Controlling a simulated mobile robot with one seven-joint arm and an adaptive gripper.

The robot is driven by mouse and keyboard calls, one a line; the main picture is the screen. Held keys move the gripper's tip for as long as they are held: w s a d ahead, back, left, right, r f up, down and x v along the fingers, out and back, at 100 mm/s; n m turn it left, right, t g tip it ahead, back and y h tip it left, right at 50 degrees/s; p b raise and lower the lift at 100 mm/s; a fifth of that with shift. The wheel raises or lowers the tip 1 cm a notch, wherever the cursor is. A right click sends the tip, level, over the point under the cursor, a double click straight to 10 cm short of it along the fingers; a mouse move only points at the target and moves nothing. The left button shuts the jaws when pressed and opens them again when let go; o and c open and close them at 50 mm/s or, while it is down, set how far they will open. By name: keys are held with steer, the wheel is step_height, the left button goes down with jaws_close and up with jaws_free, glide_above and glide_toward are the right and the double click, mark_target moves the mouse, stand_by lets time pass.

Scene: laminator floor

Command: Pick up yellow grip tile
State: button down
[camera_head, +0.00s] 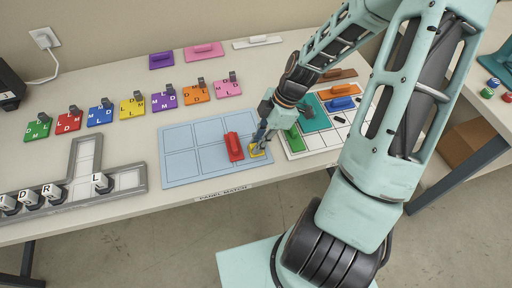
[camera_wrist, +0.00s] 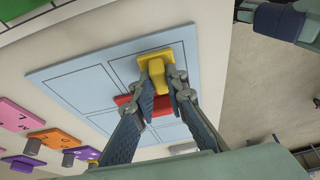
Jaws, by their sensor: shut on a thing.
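The yellow grip tile (camera_head: 257,153) is at the lower right of the light blue panel board (camera_head: 181,177), beside the red tile (camera_head: 233,146). My gripper (camera_head: 258,143) is shut on the yellow tile from above. In the wrist view the fingers (camera_wrist: 165,88) stand on either side of the raised grip of the yellow tile (camera_wrist: 155,56). I cannot tell whether the tile touches the board or is slightly above it. The red tile (camera_wrist: 127,103) shows partly behind the fingers in the wrist view.
Right of the board, a white grid panel (camera_head: 314,142) holds green, teal, blue and orange tiles. Several lettered coloured tiles (camera_head: 132,107) stand in a row at left. A grey track (camera_head: 84,158) with lettered cubes lies at front left. The board's left cells are bare.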

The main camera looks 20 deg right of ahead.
mark_target(253, 145)
stand_by(0.3)
steer(key=shift+r, duration=0.5)
step_height(253, 145, up, 3)
steer(key=shift+d+f, duration=0.15)
steer(key=s+d+r+p, duration=0.3)
steer(key=s+r+p, duration=0.2)
steer(key=s+r, duration=0.4)
steer(key=s, duration=0.4)
steer(key=shift+s+d+r, duration=0.15)
steer(key=shift+s+r, duration=0.05)
steer(key=shift+s, duration=0.05)
